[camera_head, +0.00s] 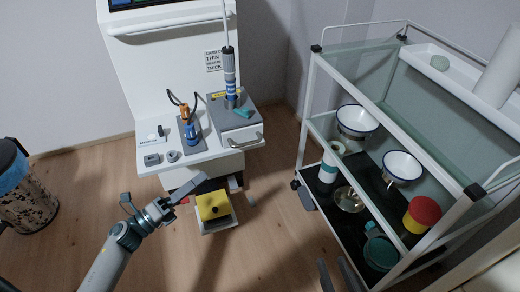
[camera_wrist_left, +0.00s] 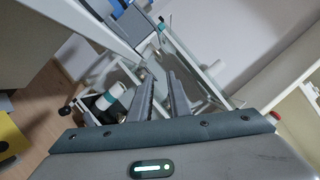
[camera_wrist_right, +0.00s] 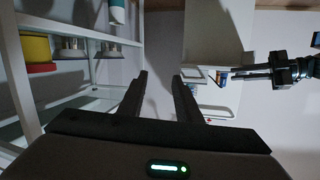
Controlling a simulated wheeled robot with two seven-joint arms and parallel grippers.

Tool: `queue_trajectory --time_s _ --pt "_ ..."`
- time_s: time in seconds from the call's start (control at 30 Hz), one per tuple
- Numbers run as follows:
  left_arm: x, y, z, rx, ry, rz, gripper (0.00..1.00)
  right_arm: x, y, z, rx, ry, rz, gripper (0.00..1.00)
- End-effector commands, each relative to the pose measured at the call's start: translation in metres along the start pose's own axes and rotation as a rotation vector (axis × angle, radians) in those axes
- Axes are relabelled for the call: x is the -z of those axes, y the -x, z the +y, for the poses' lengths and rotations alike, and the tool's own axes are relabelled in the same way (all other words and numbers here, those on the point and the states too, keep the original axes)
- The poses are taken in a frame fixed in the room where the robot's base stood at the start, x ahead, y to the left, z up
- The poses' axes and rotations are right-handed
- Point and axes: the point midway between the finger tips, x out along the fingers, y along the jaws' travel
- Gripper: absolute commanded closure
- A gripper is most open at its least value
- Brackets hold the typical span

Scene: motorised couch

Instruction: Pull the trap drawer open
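On the white machine, a grey box with a bar handle (camera_head: 246,141) sits on the shelf; its front looks closed. Below the shelf, a white tray-like drawer (camera_head: 218,226) stands out from the base with a yellow block (camera_head: 213,205) in it. No label tells me which of these is the trap drawer.
A glass-shelved trolley (camera_head: 318,110) with bowls, pots and a red-yellow container (camera_head: 421,214) stands on the right. A jar of brown pieces (camera_head: 25,200) is at far left. Tools (camera_head: 190,130) stand on the machine's shelf. Wooden floor (camera_head: 265,220) is free between machine and trolley.

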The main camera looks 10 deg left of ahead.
Motion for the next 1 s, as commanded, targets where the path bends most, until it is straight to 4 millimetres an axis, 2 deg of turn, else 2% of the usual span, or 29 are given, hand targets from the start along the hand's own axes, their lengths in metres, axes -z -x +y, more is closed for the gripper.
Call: queue_trajectory --time_s 0.37,0.57,0.77,1.0 --pt "-0.001 -0.002 0.0 -0.001 0.003 -0.002 0.83 0.0 0.0 0.0 0.0 0.0 -0.003 0.69" --pt "-0.001 -0.015 0.0 -0.001 0.003 -0.003 0.83 -0.002 0.0 0.001 -0.002 -0.001 -0.015 0.69" --pt "-0.002 -0.043 -0.001 0.001 0.004 -0.003 0.83 -0.006 0.001 0.002 -0.004 -0.002 -0.037 0.69" --pt "-0.002 -0.086 -0.001 0.0 0.005 -0.003 0.83 -0.014 0.002 0.004 -0.007 -0.006 -0.086 0.69"
